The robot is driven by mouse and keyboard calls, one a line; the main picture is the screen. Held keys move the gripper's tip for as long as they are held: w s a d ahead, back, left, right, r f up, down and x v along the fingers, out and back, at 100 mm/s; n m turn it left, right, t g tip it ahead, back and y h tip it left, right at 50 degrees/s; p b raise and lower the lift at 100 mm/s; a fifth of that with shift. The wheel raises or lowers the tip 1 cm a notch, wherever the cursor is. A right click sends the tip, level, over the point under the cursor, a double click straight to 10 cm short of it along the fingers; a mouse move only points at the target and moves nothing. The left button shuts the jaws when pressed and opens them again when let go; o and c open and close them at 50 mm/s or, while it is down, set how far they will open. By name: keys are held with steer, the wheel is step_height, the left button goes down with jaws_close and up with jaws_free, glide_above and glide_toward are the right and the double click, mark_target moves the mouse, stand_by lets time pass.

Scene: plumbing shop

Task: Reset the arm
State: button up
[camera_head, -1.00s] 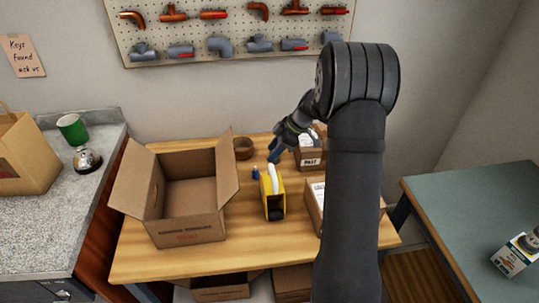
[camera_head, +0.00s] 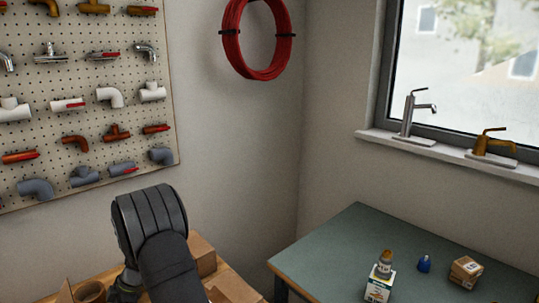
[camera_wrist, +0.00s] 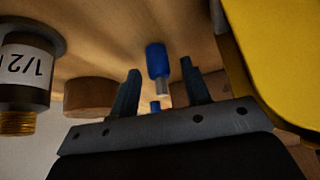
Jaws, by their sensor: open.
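My arm (camera_head: 165,245) shows at the bottom left of the head view, over the wooden bench. The gripper's end is mostly cut off there. In the wrist view my gripper (camera_wrist: 160,72) has its two dark fingers apart, and nothing is clasped between them. A small blue bottle with a grey tip (camera_wrist: 157,60) shows in the gap, apparently beyond the fingers. A second small blue piece (camera_wrist: 155,107) shows lower in the gap.
In the wrist view, a yellow tape dispenser (camera_wrist: 285,50) is close on the right. A labelled fitting with brass thread (camera_wrist: 25,75) and a brown roll (camera_wrist: 90,98) are on the left.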

steer(key=shift+s+a+f, duration=0.15)
steer(key=shift+a+f, duration=0.1)
steer(key=shift+f, duration=0.2)
steer(key=shift+r, duration=1.85)
steer(key=shift+f, duration=0.1)
